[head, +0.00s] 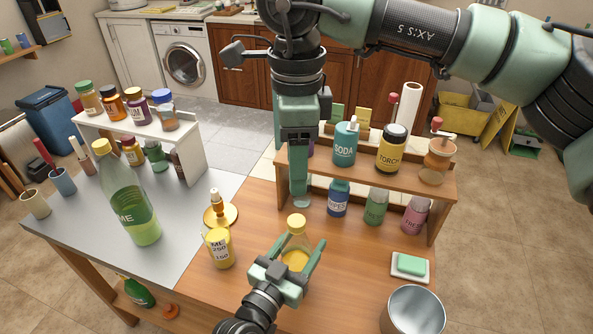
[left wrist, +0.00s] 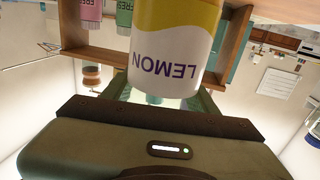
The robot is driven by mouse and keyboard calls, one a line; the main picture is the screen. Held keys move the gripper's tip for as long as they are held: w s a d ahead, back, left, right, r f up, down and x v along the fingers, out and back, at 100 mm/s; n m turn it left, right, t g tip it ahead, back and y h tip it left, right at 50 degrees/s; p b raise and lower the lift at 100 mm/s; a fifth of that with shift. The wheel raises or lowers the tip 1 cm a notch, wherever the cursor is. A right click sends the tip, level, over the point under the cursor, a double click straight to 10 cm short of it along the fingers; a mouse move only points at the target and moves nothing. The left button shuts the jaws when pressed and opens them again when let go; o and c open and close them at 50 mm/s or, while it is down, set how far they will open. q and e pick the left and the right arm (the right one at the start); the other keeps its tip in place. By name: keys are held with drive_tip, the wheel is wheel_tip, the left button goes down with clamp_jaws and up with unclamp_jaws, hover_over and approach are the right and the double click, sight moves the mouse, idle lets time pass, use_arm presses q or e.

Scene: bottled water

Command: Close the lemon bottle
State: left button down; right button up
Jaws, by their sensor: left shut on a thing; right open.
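The lemon bottle (head: 296,241) stands upright at the front of the wooden table, with a yellow lower part and a pale upper part. In the left wrist view its white and yellow label (left wrist: 180,50) reads LEMON upside down. My left gripper (head: 297,262) is shut on the bottle, its fingers on either side of the body. My right gripper (head: 301,198) is open and points down behind and above the bottle's top, apart from it.
A wooden rack (head: 441,186) with several bottles stands close behind and right of the grippers. A yellow beaker (head: 219,250) and a yellow dish holder (head: 220,216) stand left. A soap dish (head: 410,267) and a metal pot (head: 414,312) stand right. A tall green bottle (head: 130,200) is further left.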

use_arm(q)
drive_tip(key=shift+c, duration=1.8)
unclamp_jaws()
drive_tip(key=b+v, duration=0.1)
drive_tip(key=v, duration=0.7)
drive_tip(key=shift+w, duration=0.1)
